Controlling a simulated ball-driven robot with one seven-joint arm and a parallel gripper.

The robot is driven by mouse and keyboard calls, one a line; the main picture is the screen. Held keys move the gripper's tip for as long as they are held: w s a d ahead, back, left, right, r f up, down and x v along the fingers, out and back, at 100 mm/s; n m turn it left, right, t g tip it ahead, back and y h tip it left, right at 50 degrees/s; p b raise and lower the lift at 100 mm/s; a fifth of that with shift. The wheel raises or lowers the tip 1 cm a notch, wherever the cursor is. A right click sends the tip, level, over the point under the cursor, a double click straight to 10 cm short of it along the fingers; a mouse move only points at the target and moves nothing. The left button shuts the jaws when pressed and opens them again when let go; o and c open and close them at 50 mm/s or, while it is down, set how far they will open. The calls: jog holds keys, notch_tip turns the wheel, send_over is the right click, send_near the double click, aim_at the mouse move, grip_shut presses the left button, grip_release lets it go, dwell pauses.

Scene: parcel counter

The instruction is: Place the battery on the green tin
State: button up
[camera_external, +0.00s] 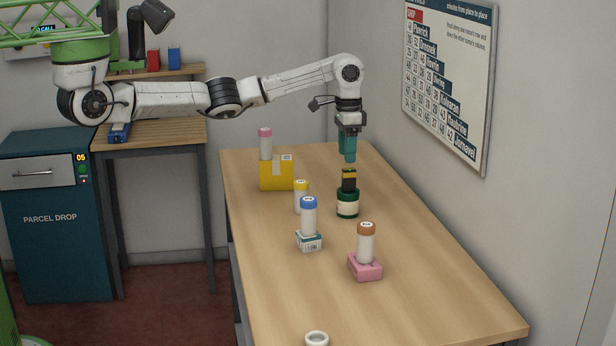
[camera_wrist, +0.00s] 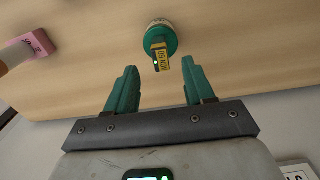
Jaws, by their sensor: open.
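The green tin (camera_external: 348,205) with a cream label stands on the table under my gripper. The battery, black with a yellow band (camera_external: 349,181), stands upright on top of the tin. In the wrist view the battery (camera_wrist: 161,59) shows its yellow printed face, with the green tin (camera_wrist: 160,35) behind it. My gripper (camera_external: 349,158) has teal fingers and hangs just above the battery, apart from it. In the wrist view the fingers of my gripper (camera_wrist: 158,85) are spread with nothing between them.
Left of the tin stand a blue-capped bottle (camera_external: 309,218) on a small box, a yellow-capped bottle (camera_external: 301,197), and a pink-capped bottle (camera_external: 265,144) on a yellow box (camera_external: 277,173). An orange-capped bottle (camera_external: 366,243) stands on a pink box (camera_external: 365,267) nearer. A wall board (camera_external: 446,85) is right.

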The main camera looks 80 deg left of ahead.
aim_at(347, 169)
jog(key=shift+r, duration=1.95)
